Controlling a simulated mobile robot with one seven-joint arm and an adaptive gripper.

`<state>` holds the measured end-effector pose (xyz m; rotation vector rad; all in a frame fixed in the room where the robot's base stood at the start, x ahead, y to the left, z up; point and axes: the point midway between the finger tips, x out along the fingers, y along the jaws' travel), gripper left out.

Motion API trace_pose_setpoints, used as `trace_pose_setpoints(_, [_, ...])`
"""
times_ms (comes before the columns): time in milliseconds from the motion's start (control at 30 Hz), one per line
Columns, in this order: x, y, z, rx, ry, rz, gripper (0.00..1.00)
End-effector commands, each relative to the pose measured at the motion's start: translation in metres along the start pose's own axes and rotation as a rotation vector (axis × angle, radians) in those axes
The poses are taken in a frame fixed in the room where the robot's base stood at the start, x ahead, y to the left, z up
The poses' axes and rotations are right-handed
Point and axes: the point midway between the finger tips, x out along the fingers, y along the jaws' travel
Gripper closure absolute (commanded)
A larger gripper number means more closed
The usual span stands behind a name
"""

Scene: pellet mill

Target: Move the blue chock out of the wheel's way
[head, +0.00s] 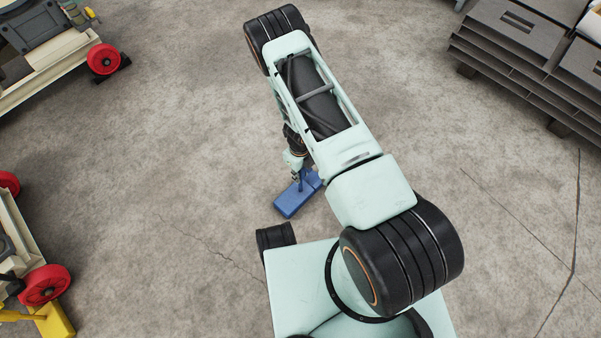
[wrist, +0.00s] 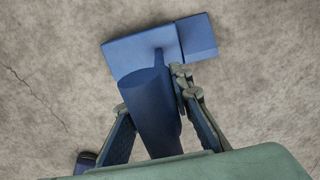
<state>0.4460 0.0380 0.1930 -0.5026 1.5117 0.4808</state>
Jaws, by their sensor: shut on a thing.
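The blue chock (head: 290,201) is in the middle of the head view, away from the carts' wheels. In the wrist view the blue chock (wrist: 145,52) shows a flat body, a block at one end and a thick upright handle. My gripper (head: 296,174) is above the chock, and its fingers are shut on the handle, one on each side, in the wrist view (wrist: 153,98). I cannot tell whether the chock touches the floor. A red wheel (head: 45,285) of the lower-left cart (head: 22,235) stands by a yellow chock (head: 55,320).
Another cart (head: 45,70) at the upper left has a red wheel (head: 104,59) with a dark chock (head: 122,66) beside it. Stacked grey slabs (head: 515,65) stand at the upper right. The concrete floor (head: 180,150) between carts and chock is clear.

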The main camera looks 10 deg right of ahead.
Motion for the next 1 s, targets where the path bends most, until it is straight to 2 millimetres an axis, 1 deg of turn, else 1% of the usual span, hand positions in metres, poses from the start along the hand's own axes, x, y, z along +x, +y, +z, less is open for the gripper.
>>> trace_pose_setpoints(133, [-0.0013,-0.0013,0.0014,0.000,-0.002,-0.002,1.00])
trace_pose_setpoints(167, [-0.0013,-0.0013,0.0015,0.000,-0.002,-0.002,0.77])
trace_pose_setpoints(300, [-0.0010,-0.0011,0.0011,0.000,-0.002,-0.002,0.62])
trace_pose_setpoints(333, [-0.0009,-0.0010,0.0010,0.000,-0.002,-0.002,0.60])
trace_pose_setpoints(533, [0.0010,0.0007,-0.0009,0.000,0.001,0.001,0.59])
trace_pose_setpoints(900, [0.0003,0.0001,-0.0001,0.000,0.000,0.000,0.18])
trace_pose_setpoints(933, [0.0003,0.0000,-0.0001,0.000,0.000,0.000,0.16])
trace_pose_setpoints(1000, [0.0002,-0.0001,0.0000,0.000,0.000,0.000,0.16])
